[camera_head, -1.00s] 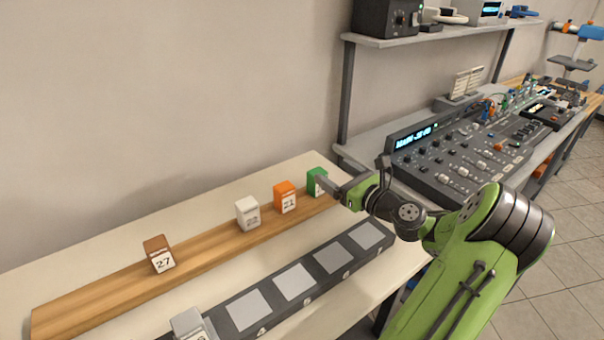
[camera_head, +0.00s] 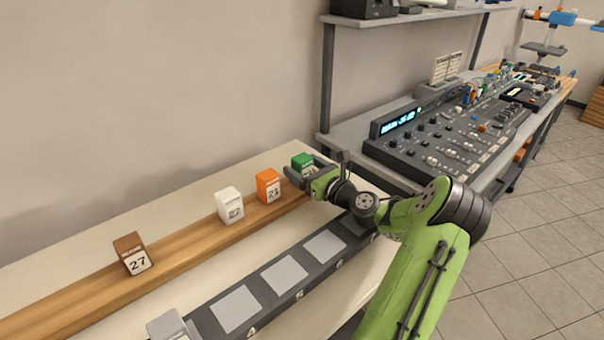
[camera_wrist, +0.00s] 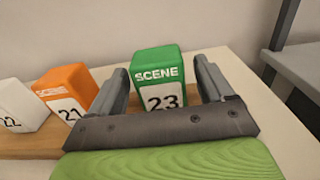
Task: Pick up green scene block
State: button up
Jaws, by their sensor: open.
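The green scene block (camera_head: 302,161), marked SCENE 23, stands upright at the right end of the wooden rail. It also shows in the wrist view (camera_wrist: 157,72), where its front face shows the number. My gripper (camera_head: 290,172) is open right at the block. In the wrist view my gripper (camera_wrist: 160,80) has one finger on each side of the green block, with the block between them. I cannot tell whether a finger touches it. The lower part of the block is hidden behind the gripper body.
An orange block (camera_head: 268,186) marked 21 stands close to the left of the green one. A white block (camera_head: 229,205) and a brown block (camera_head: 131,255) stand further left on the rail (camera_head: 180,246). A dark slotted strip (camera_head: 262,295) lies in front. A mixing console (camera_head: 450,132) is at right.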

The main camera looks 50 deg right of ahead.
jog(key=shift+w+d, duration=0.1)
jog(key=shift+w, duration=0.45)
jog(key=c, duration=1.1)
